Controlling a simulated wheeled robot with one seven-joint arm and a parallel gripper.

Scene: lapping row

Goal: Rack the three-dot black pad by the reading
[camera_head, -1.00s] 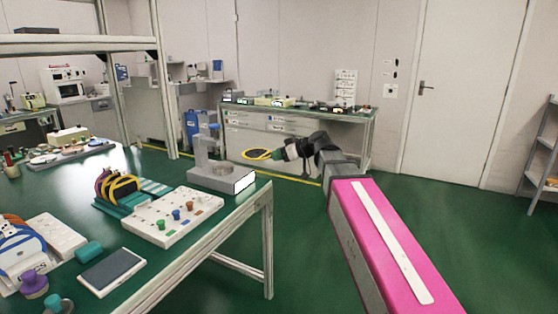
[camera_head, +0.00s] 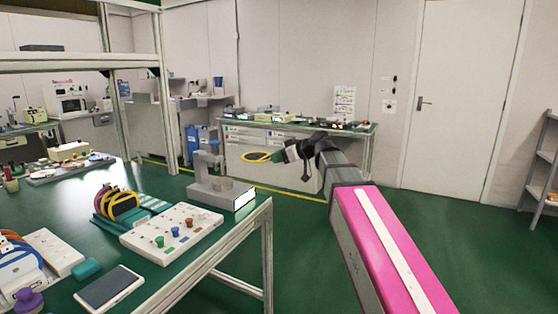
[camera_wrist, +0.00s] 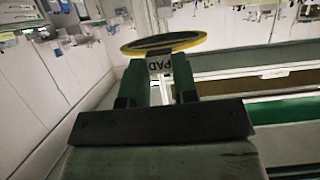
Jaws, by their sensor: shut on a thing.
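My gripper (camera_head: 281,155) is shut on a round black pad with a yellow rim (camera_head: 257,157). It holds the pad out in the air beyond the right end of the bench. In the wrist view the pad (camera_wrist: 165,43) lies edge-on past the fingers (camera_wrist: 156,88), with a white tab reading "PAD" between them. No dots can be made out on it. On the bench, a teal rack (camera_head: 110,222) holds several discs with coloured rims. A grey gauge stand (camera_head: 212,188) with a bright white display (camera_head: 244,198) stands at the bench's right corner; its reading is not legible.
A white board with coloured knobs (camera_head: 150,238) lies in front of the rack. A dark-topped plate (camera_head: 108,288), a teal block (camera_head: 86,268) and a purple knob (camera_head: 28,300) are near the front. A second bench (camera_head: 350,131) stands behind. Green floor at right is free.

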